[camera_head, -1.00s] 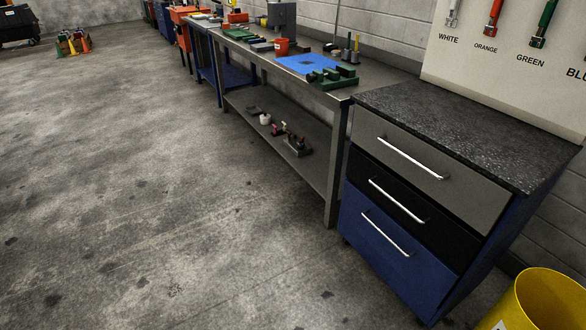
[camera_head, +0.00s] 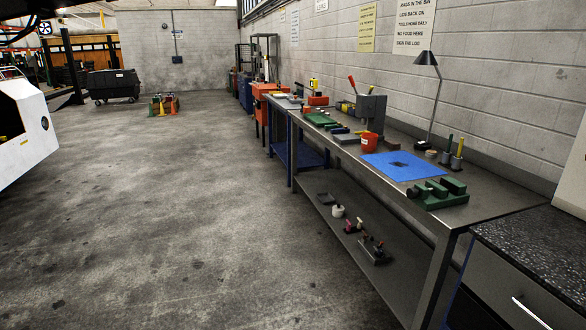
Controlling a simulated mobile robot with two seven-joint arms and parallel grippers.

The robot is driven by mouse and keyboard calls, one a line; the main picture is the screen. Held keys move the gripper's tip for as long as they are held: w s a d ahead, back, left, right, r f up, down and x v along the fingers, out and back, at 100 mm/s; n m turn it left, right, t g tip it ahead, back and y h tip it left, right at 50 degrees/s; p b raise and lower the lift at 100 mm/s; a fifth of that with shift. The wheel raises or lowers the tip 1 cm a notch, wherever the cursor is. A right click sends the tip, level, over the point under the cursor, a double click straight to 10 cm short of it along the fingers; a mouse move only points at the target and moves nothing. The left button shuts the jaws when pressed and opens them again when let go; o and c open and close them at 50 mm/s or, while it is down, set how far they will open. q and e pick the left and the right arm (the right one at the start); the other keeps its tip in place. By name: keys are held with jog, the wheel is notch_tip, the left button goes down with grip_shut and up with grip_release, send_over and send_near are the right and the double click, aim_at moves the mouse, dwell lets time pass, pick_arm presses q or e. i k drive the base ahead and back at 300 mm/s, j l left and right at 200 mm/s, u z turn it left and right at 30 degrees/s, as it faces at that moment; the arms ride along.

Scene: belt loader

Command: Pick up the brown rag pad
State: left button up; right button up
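A small flat brown item (camera_head: 393,146), possibly the brown rag pad, lies on the metal workbench (camera_head: 490,205) just behind the blue mat and right of the red bucket. It is too small to be sure. A dark patch (camera_head: 398,163) shows on the blue mat (camera_head: 405,172); I cannot tell whether it is an object or a mark. Neither of my grippers is in view.
A red bucket (camera_head: 370,142), a green vise-like tool (camera_head: 440,194) and a lamp (camera_head: 427,58) stand on the bench. Small parts lie on its lower shelf (camera_head: 330,225). A drawer cabinet (camera_head: 500,285) adjoins at right. The floor (camera_head: 190,220) left of the bench is clear.

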aim_at(391, 144)
jog(key=i+u, duration=0.3)
jog(key=i, duration=2.65)
